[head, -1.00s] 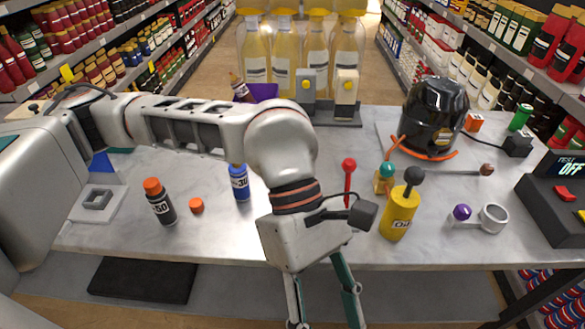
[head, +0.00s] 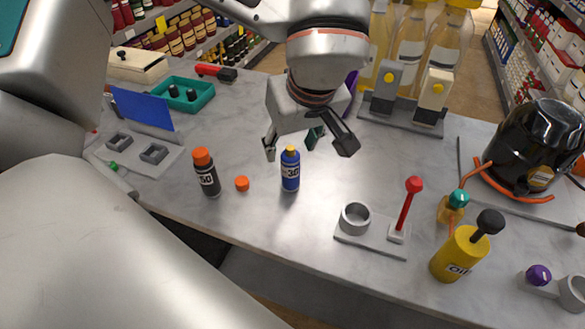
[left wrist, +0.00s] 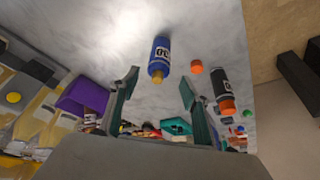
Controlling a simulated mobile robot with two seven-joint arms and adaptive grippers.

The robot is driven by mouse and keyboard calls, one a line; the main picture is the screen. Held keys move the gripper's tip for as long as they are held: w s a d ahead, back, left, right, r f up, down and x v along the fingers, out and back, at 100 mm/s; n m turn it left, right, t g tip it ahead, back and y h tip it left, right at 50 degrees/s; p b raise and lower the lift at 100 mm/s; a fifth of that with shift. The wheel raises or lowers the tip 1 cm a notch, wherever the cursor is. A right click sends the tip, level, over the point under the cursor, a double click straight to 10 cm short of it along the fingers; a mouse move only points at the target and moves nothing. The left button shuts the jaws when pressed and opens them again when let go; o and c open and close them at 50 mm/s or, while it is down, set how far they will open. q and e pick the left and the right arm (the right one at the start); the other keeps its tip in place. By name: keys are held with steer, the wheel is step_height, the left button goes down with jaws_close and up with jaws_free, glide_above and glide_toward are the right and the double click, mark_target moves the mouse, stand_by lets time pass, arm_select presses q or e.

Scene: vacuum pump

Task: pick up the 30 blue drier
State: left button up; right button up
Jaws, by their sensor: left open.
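The blue 30 drier (head: 290,178) is a small upright bottle with a white "30" label and a yellow-orange top, standing on the grey table. It also shows in the left wrist view (left wrist: 160,57), framed between the fingers. My left gripper (head: 308,146) is open and empty, just above and behind the bottle in the head view. In the left wrist view my left gripper (left wrist: 158,86) has its fingers spread to either side of the bottle's line, apart from it. My right gripper is not in view.
A black "50" bottle (head: 208,176) with an orange top and a loose orange cap (head: 242,184) stand left of the drier. A grey holder with a red-knobbed lever (head: 406,210) and a yellow oil bottle (head: 455,257) are to the right. A teal tray (head: 203,103) lies behind left.

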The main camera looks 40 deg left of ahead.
mark_target(292, 154)
arm_select(q)
steer(key=x, duration=0.5)
steer(key=shift+d+f+b, duration=0.25)
steer(key=shift+f+b, duration=0.05)
steer(key=shift+f, duration=0.2)
jaws_close()
